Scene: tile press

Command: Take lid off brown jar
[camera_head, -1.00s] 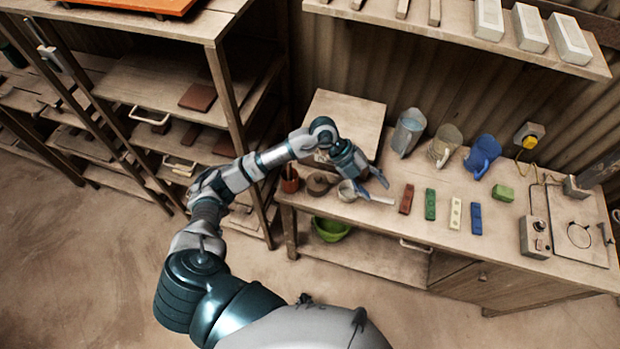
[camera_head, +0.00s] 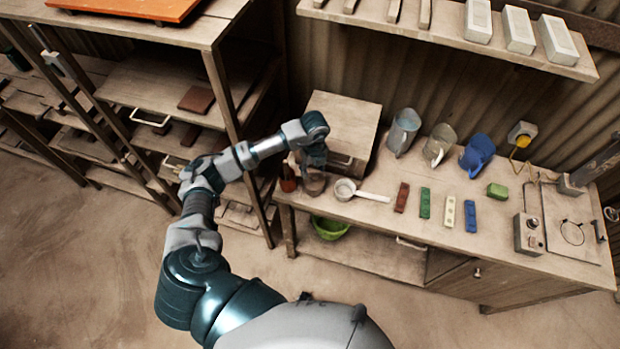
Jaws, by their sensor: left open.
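The brown jar (camera_head: 315,187) stands near the left end of the wooden workbench, between a small reddish-brown pot and a pale cup with a white handle. My left gripper (camera_head: 312,170) is open and points down right over the jar. Its fingers cover the jar's top, so the lid is mostly hidden. I cannot tell whether the fingers touch the lid. My right gripper is out of view.
The reddish-brown pot (camera_head: 288,182) and the pale cup (camera_head: 345,189) stand close on either side. A wooden box (camera_head: 345,120) is behind. Jugs (camera_head: 403,132) and coloured blocks (camera_head: 401,198) stand to the right. A shelf rack (camera_head: 225,85) is at left.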

